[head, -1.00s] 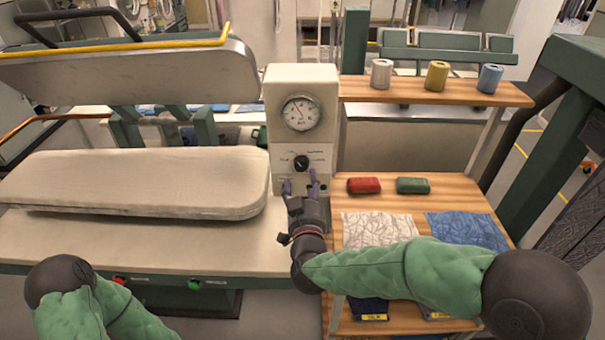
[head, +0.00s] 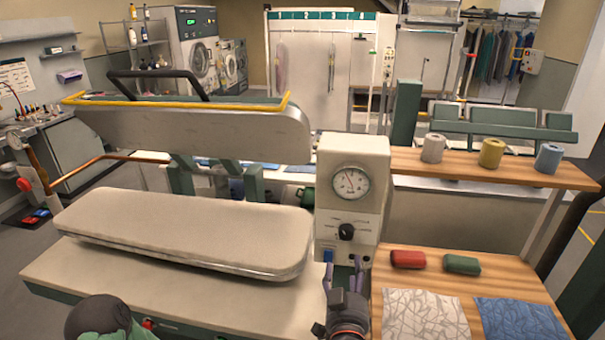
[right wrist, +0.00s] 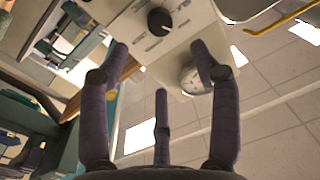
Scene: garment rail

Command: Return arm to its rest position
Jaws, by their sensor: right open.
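My right gripper (head: 346,272) is open and empty at the bottom of the head view, in front of the lower part of the control box (head: 352,190). Its spread fingers (right wrist: 160,75) fill the right wrist view, with nothing between them. The box carries a round gauge (head: 351,183) and a black knob (head: 346,232). In the right wrist view the knob (right wrist: 159,22) shows beyond the fingers. A blue patch (head: 328,256) shows on the box beside the gripper. Part of my left arm (head: 105,320) shows at the bottom left; my left gripper is out of view.
The press with its padded board (head: 185,232) and raised head (head: 190,130) stands left of the box. On the right, a wooden shelf (head: 400,158) holds three spools.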

